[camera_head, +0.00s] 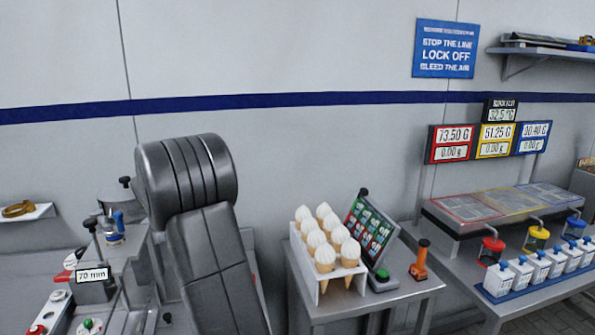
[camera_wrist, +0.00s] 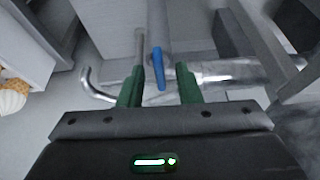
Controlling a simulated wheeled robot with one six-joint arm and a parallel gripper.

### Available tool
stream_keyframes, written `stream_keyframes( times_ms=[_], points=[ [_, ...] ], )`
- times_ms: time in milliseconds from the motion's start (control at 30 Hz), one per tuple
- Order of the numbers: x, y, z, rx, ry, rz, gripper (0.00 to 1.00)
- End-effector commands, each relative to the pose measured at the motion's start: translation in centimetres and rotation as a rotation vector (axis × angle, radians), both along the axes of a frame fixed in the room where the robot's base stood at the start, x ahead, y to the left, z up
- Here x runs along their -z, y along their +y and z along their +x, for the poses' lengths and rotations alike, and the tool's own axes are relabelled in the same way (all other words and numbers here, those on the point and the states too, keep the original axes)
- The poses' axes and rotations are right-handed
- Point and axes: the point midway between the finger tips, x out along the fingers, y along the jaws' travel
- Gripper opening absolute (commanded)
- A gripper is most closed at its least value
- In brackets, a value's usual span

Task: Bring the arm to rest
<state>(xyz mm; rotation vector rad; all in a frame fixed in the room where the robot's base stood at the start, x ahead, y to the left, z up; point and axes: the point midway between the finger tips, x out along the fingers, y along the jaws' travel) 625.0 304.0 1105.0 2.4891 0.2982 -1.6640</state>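My gripper (camera_wrist: 161,84) shows in the wrist view, with its two green fingers apart and nothing held between them. A blue lever (camera_wrist: 157,66) appears between and beyond the fingers, beside a bare metal pipe (camera_wrist: 218,71). I cannot tell how far the lever is from the fingertips. In the head view my dark grey arm rises at left of centre, bent at a thick rounded joint, and my gripper is out of sight there.
A weighing bench (camera_head: 490,208) is at right. A machine with a 70 mm label (camera_head: 93,275) is at left.

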Motion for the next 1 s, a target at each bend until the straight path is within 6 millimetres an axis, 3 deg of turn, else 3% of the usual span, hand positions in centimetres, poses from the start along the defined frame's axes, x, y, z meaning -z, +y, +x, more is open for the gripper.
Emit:
stream_keyframes(
  times_ms=[1000],
  points=[
    [-0.10,-0.49,0.33,-0.595,0.000,0.000,0.31]
  ],
)
